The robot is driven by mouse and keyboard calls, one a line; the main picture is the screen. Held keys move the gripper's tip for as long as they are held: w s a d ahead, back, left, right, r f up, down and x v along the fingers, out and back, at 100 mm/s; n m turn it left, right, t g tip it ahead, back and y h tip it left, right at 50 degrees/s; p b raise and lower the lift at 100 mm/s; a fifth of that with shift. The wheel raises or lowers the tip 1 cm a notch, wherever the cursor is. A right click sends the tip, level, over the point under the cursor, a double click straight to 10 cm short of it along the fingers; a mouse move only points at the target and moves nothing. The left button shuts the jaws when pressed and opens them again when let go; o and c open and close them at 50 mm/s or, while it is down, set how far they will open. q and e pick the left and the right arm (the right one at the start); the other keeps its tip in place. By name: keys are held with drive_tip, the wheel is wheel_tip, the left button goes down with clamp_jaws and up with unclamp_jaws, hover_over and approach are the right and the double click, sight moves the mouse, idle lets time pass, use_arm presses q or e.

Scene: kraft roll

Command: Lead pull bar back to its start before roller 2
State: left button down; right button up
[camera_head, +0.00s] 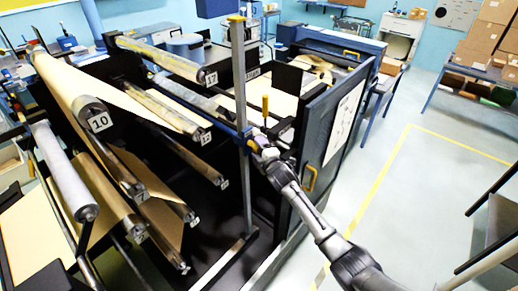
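My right gripper (260,145) is at the near end of a blue bar, which I take to be the pull bar (222,121). This end has yellow parts, and the gripper appears closed around it; the fingers are small and partly hidden. The bar runs from there to the upper left across the machine, beside a grey upright post. Paper-covered rollers with number plates fill the left side, among them roller 10 (90,106) and roller 17 (165,62). My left gripper is not in view.
The upright post (240,90) stands close to my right gripper. A dark door panel with a yellow handle (311,178) stands open beside my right arm. Free floor (410,200) with a yellow line lies to the right. Boxes (490,45) sit on a table at the back right.

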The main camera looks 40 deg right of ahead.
drive_tip(key=c, duration=0.9)
drive_tip(key=shift+a, duration=0.4)
drive_tip(key=s+a+p, duration=0.1)
drive_tip(key=s+a, duration=0.2)
drive_tip(key=a, duration=1.1)
drive_tip(key=shift+f, duration=0.15)
drive_tip(key=shift+a, duration=0.15)
drive_tip(key=a+r+p, duration=0.4)
drive_tip(key=r+p, duration=0.1)
drive_tip(key=r, duration=0.1)
drive_tip(key=shift+s+a+r, duration=0.15)
drive_tip(key=shift+s+a, duration=0.05)
drive_tip(key=shift+s, duration=0.15)
